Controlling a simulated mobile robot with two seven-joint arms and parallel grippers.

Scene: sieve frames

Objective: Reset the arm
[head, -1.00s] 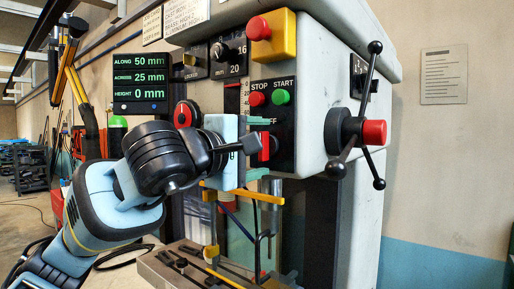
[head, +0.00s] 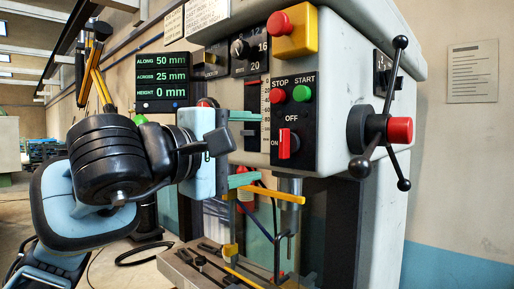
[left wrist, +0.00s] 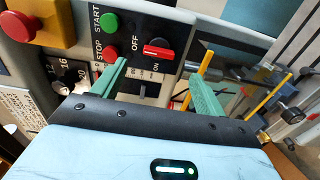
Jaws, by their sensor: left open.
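My left gripper (head: 248,147) has a light blue body and green fingers, which are apart with nothing between them. It is left of the black control panel (head: 308,112) of the drill press and clear of it. In the left wrist view my left gripper (left wrist: 160,82) also shows open. The panel's red rotary switch (head: 289,143) stands upright, in line with OFF, and ON is to its left. The switch also shows beyond the fingers in the left wrist view (left wrist: 158,49). My right gripper is out of view.
The drill press has red STOP (head: 278,96) and green START (head: 302,93) buttons, a red button on a yellow box (head: 292,32) and a three-spoke feed handle (head: 385,130). A readout (head: 162,80) shows 50, 25 and 0 mm. The slotted table (head: 215,268) and a yellow bar lie below.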

